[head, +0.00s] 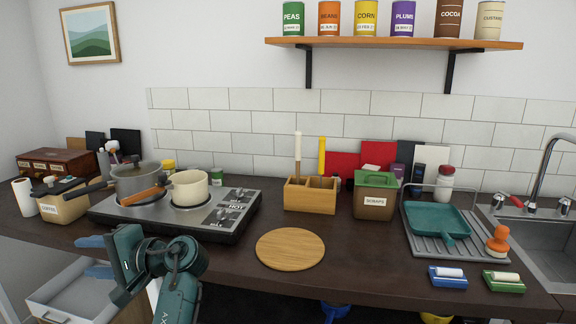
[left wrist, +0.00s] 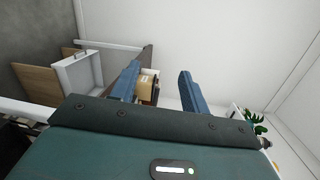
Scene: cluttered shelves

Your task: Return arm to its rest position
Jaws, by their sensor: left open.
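My left arm comes up from the bottom of the head view, in front of the counter's front edge. My left gripper (head: 90,256) points to the left, with its two blue fingers apart. In the left wrist view the left gripper (left wrist: 157,82) shows both fingers spread, with nothing held between them. A tan box-like thing shows beyond the fingers there, clearly apart from them. My right gripper is in neither view.
The dark counter (head: 370,250) carries a hob (head: 230,218) with pots, a round wooden board (head: 290,249), a scraps bin (head: 374,197) and a drying rack (head: 415,240). An open white drawer (head: 72,300) is below the left gripper; it also shows in the wrist view (left wrist: 80,73).

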